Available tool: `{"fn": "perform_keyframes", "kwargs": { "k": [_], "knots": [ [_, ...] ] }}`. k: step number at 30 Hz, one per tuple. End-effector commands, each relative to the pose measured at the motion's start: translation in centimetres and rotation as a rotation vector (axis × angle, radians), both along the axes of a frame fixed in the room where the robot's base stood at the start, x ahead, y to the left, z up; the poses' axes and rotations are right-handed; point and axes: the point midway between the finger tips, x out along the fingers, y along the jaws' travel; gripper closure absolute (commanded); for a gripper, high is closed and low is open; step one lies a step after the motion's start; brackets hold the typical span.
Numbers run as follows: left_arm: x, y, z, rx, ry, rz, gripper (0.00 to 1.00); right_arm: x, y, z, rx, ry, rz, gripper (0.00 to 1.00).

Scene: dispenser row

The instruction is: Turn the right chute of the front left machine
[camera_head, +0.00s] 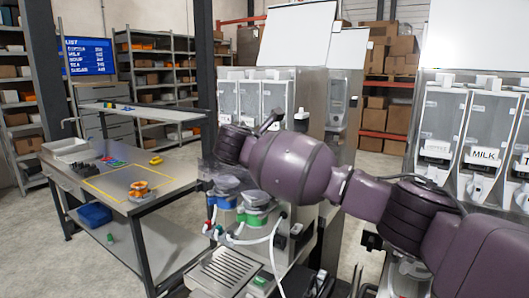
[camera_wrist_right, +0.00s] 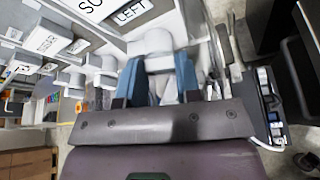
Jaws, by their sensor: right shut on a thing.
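The front left machine (camera_head: 307,88) stands in the middle of the head view, with clear canisters on its front. My right arm reaches across it from the right and hides part of its front. In the wrist view my right gripper (camera_wrist_right: 158,82) has its two blue fingers on either side of a white chute (camera_wrist_right: 158,45) and is shut on it. The chute sits below a plate whose readable word is "LEFT" (camera_wrist_right: 132,10). I cannot tell how far the chute is turned. My left gripper is not in view.
Below my arm are a blue-topped and a green-based dispenser, white hoses and a drip grate (camera_head: 225,268). A second machine with a "MILK" label (camera_head: 484,156) stands at the right. A metal workbench (camera_head: 125,203) with a yellow outline is at the left, with open floor behind.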

Motion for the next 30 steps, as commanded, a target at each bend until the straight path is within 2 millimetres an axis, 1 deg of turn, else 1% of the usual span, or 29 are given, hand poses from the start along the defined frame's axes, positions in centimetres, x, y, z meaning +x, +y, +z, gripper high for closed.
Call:
{"fn": "perform_keyframes", "kwargs": {
  "k": [6,12,16,25,26,30],
  "knots": [
    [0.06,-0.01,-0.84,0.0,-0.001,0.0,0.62,-0.16,-0.13,-0.4,0.179,-0.127,0.003,0.92],
    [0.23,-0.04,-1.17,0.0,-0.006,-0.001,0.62,-0.21,-0.27,-0.46,0.337,-0.243,0.001,0.92],
    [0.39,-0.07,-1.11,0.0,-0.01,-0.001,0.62,-0.24,-0.28,-0.32,0.379,-0.275,0.001,0.92],
    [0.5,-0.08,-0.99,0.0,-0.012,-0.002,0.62,-0.22,-0.31,-0.25,0.383,-0.278,0.0,0.92],
    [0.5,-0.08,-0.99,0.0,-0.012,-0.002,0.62,-0.22,-0.31,-0.25,0.383,-0.278,0.0,0.64],
    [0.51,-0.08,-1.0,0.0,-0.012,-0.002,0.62,-0.22,-0.31,-0.25,0.383,-0.278,0.0,0.43]
  ]
}}
